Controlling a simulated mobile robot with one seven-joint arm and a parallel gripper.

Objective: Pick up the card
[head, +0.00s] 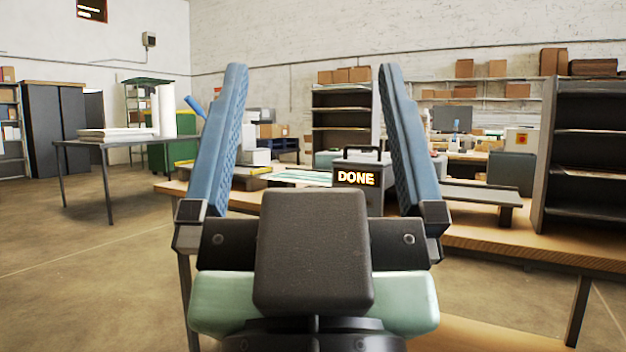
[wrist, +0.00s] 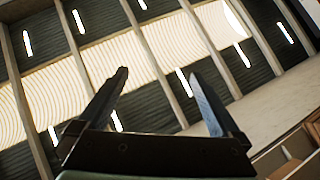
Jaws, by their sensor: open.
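My gripper (head: 313,70) is raised close in front of the head camera, its two blue fingers pointing up and wide apart with nothing between them. It also shows open and empty in the wrist view (wrist: 159,75), against the ceiling. Between the fingers, farther off, the roll laminator (head: 372,168) stands on a wooden workbench (head: 490,240), with a lit "DONE" sign on it. A flat pale sheet with green marks (head: 300,176) lies left of the laminator; I cannot tell whether it is the card. My gripper hides part of the bench.
A low grey tray-like stand (head: 480,193) is right of the laminator. A dark shelf unit (head: 588,150) rises at the right. A separate table (head: 85,142) with white stacks stands at the left. Open floor (head: 90,260) lies at the front left.

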